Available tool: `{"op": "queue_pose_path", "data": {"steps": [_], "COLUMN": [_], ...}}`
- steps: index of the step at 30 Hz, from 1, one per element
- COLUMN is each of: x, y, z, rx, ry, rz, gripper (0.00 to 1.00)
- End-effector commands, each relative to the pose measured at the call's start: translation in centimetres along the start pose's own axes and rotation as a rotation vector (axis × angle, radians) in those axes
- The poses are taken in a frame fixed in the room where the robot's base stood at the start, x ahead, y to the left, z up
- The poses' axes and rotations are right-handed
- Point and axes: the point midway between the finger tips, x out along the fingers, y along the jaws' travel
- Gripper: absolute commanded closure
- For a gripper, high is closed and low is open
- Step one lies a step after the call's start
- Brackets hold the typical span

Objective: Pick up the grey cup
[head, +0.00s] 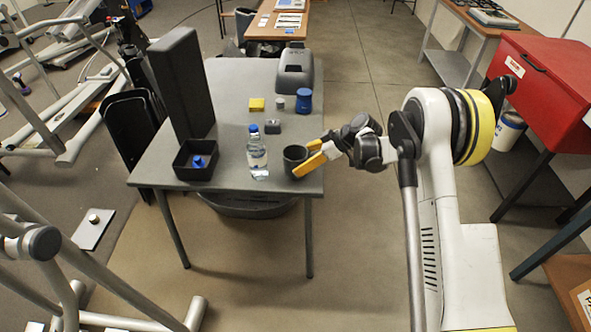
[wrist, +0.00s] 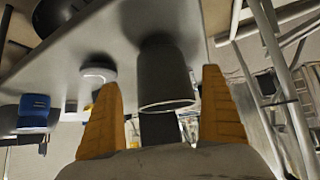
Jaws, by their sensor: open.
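The dark grey cup (head: 293,157) stands upright near the front right corner of the grey table (head: 230,143). My gripper (head: 303,161) reaches in from the right with its yellow fingers open at the cup's right side. In the wrist view, which is turned upside down, the cup (wrist: 165,75) shows between the two spread fingers (wrist: 161,80). Gaps show on both sides of it there. I cannot tell how deep the cup lies between the fingers.
A clear bottle with a blue cap (head: 257,160) stands just left of the cup. Behind are a small grey block (head: 272,127), a white-topped jar (head: 280,103), a blue container (head: 304,101) and a yellow block (head: 256,104). A black bin (head: 183,173) and a tall dark panel (head: 180,80) stand left.

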Motion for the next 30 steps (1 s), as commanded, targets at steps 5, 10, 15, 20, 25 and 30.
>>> {"op": "queue_pose_path", "data": {"steps": [5, 10, 15, 20, 25, 30], "x": [2.5, 4.8, 4.9, 4.9, 4.9, 4.8], "y": [-0.3, -0.3, -0.3, -0.3, -0.3, -0.3], "z": [0.4, 0.3, 0.1, 0.1, 0.2, 0.2], "rx": [-0.002, 0.000, 0.000, 0.000, 0.000, 0.000], "ry": [0.000, 0.000, 0.000, 0.000, 0.000, 0.000], "rz": [-0.001, -0.001, 0.001, 0.001, 0.001, 0.000], "gripper": [0.05, 0.05, 0.05, 0.36, 0.64, 0.64]}}
